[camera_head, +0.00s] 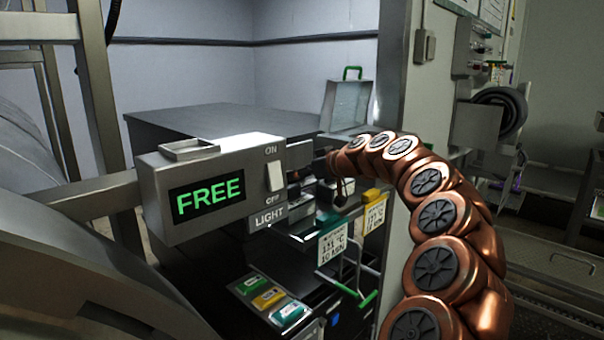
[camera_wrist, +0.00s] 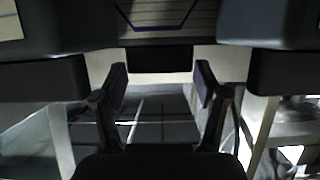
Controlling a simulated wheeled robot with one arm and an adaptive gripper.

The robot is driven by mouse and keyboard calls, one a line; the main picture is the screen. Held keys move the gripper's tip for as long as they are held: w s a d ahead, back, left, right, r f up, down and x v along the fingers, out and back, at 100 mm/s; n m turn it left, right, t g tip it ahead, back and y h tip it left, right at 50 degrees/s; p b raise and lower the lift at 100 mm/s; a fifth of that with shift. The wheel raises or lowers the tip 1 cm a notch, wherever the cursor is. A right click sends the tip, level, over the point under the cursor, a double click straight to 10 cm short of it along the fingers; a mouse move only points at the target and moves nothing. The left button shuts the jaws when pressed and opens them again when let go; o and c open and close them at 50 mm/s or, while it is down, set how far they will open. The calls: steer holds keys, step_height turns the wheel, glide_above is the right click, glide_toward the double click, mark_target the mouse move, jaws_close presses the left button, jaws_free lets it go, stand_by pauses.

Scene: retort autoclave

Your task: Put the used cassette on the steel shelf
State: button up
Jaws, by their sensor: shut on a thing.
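I cannot tell whether this block is the used cassette. Green (camera_head: 250,284), yellow (camera_head: 268,298) and teal (camera_head: 290,313) flat pieces lie in a row low in the middle. I cannot tell for sure which surface is the steel shelf.
A grey control box (camera_head: 160,190) with a lit "FREE" display and a light switch stands in front. Labelled holders with a "121 °C" card (camera_head: 331,243) are close below my arm. A dark cabinet top (camera_head: 230,118) behind looks clear, with an upright green-handled case (camera_head: 346,105) beside it.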

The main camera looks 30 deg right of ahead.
steer(key=o, duration=1.6)
steer(key=shift+r+p, duration=0.25)
steer(key=shift+p, duration=0.2)
steer(key=b+v, duration=0.4)
steer(key=v, duration=0.8)
steer(key=shift+f, duration=0.2)
